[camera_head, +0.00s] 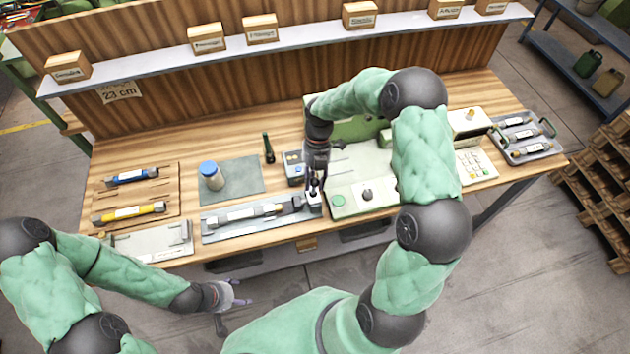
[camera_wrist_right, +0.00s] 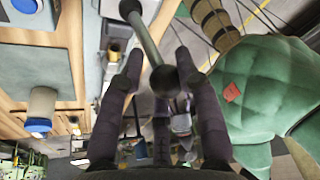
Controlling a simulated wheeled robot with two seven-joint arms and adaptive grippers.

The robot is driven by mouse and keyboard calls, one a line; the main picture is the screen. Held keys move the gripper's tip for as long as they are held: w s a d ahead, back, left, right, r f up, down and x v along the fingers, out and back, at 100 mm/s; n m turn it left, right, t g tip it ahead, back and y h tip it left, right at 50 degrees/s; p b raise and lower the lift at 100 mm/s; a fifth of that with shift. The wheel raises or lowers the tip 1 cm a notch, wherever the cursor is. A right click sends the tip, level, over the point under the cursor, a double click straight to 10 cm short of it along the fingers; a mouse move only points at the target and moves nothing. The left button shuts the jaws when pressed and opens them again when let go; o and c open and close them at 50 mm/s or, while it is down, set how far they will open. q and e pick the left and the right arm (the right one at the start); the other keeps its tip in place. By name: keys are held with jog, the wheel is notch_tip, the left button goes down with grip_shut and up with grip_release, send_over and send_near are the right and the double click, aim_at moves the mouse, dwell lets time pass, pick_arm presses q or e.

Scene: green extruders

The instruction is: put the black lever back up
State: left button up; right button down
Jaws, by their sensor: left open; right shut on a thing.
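In the right wrist view, a lever with a grey rod and a black ball knob (camera_wrist_right: 164,80) lies between the fingers of my right gripper (camera_wrist_right: 160,95). The rod runs up to a second black end at the top. In the head view my right gripper (camera_head: 315,188) points down at the right end of a grey fixture plate (camera_head: 222,235), shut on the lever, which is mostly hidden there by the fingers. My left gripper (camera_head: 238,294) is open and empty, low in front of the table, away from the fixture.
A blue-capped jar (camera_head: 211,176) stands on a grey mat (camera_head: 243,188), with a dark bottle-like item (camera_head: 268,148) nearby. A wooden tray (camera_head: 105,205) holds blue and yellow tools at left. A pale green machine (camera_head: 350,190) is close right of my right gripper. A grey tray (camera_head: 545,150) is far right.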

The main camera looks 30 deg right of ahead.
jog(key=shift+w+d+r, duration=0.1)
jog(key=shift+w+d, duration=0.1)
jog(key=shift+w, duration=0.65)
dwell(0.5)
jog(key=c, duration=1)
grip_release()
jog(key=shift+o, duration=0.3)
jog(key=shift+w, duration=0.1)
jog(key=v, duration=1.1)
jog(key=shift+r, duration=0.45)
